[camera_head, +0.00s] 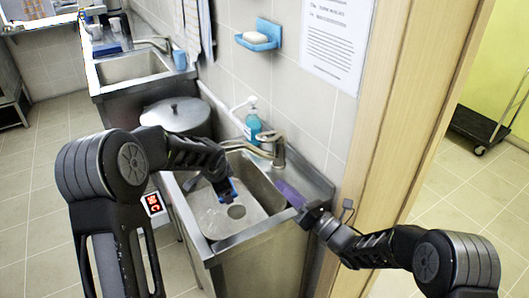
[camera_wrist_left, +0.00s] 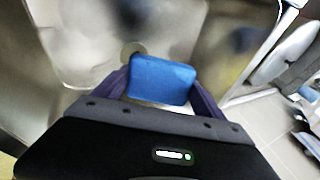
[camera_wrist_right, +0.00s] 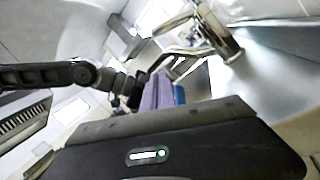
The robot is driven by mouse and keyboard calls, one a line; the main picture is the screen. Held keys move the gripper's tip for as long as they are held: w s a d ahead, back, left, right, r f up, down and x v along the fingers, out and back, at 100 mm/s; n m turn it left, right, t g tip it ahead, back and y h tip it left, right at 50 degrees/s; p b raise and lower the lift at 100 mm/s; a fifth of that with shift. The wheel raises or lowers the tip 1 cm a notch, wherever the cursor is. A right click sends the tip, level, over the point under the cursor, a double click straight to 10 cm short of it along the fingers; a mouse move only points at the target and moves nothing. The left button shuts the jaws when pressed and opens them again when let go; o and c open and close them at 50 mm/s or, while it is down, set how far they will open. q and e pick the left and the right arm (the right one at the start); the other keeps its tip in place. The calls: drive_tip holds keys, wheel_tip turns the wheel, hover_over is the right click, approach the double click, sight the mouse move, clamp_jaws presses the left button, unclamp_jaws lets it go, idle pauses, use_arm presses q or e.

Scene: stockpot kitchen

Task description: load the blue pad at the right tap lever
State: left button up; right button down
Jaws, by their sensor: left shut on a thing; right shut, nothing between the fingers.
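The blue pad (camera_wrist_left: 162,79) sits between the purple fingers of my left gripper (camera_wrist_left: 160,92), which is shut on it. In the head view the left gripper (camera_head: 226,188) is low over the near sink, with only a sliver of the pad visible. The right tap (camera_head: 279,152) stands at the back of this sink, its lever (camera_head: 266,137) on top; the pad is apart from it. The tap also shows in the right wrist view (camera_wrist_right: 222,38). My right gripper (camera_head: 284,189) is shut and empty over the sink's right side, right of and below the tap.
The near sink (camera_head: 240,243) has a round drain (camera_head: 236,211). A lidded stockpot (camera_head: 176,115) stands to its left, and a blue soap bottle (camera_head: 253,124) behind the tap. A wooden door frame (camera_head: 412,110) is close on the right. A second sink (camera_head: 130,68) is farther back.

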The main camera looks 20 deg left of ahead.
drive_tip(key=shift+a, duration=0.1)
drive_tip(key=w+a+r, duration=0.5)
drive_tip(key=a, duration=0.3)
drive_tip(key=shift+w+a+r, duration=0.2)
drive_tip(key=shift+w+r, duration=0.1)
drive_tip(key=shift+r, duration=0.1)
drive_tip(key=shift+w+r, duration=0.2)
drive_tip(key=shift+r, duration=0.3)
